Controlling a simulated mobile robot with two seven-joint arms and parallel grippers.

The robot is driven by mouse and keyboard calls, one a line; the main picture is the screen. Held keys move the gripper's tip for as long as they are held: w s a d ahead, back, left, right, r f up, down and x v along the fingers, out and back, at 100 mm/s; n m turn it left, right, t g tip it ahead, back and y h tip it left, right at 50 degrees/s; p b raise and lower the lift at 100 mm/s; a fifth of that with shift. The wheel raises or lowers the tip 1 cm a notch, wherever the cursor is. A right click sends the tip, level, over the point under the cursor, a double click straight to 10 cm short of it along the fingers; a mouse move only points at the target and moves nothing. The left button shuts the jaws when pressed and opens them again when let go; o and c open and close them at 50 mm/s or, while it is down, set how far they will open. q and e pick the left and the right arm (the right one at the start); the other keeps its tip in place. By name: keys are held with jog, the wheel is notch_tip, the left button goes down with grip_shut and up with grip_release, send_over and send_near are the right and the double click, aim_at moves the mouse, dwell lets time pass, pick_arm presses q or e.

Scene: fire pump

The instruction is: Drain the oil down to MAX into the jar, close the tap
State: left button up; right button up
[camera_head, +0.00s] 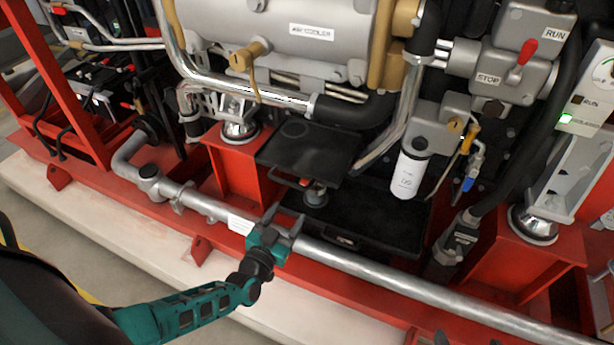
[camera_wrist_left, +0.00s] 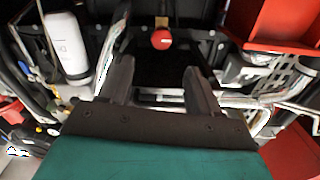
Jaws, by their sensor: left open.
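My left gripper (camera_head: 284,218) is open and empty, in front of the black trays and over the silver pipe. In the left wrist view its two fingers (camera_wrist_left: 157,72) are spread apart, with a round red knob (camera_wrist_left: 162,39) beyond them. A small valve with a blue handle (camera_head: 467,184) hangs on a brass-coloured line at the right. A small round grey-green thing (camera_head: 316,194) sits below the upper black tray; I cannot tell whether it is the jar or a fitting. No oil level or MAX mark can be made out.
A black upper plate (camera_head: 310,150) overhangs a black lower tray (camera_head: 385,222). A long silver pipe (camera_head: 390,280) runs along the front of the red frame. A white filter (camera_head: 408,176) hangs at the right; it also shows in the left wrist view (camera_wrist_left: 67,45).

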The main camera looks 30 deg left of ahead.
aim_at(307, 182)
pick_arm(q)
jog(key=shift+m, duration=0.8)
jog(key=w+b, duration=0.1)
jog(key=w, duration=0.3)
jog(key=w+b, duration=0.2)
jog(key=w, duration=0.2)
jog(key=w+b, duration=0.1)
jog(key=w, duration=0.2)
jog(key=shift+w+a+f, duration=0.1)
jog(key=shift+w+a, duration=0.3)
jog(key=shift+w+b, duration=0.35)
jog(key=shift+w, duration=0.15)
jog(key=shift+c, duration=0.4)
jog(key=c, duration=1)
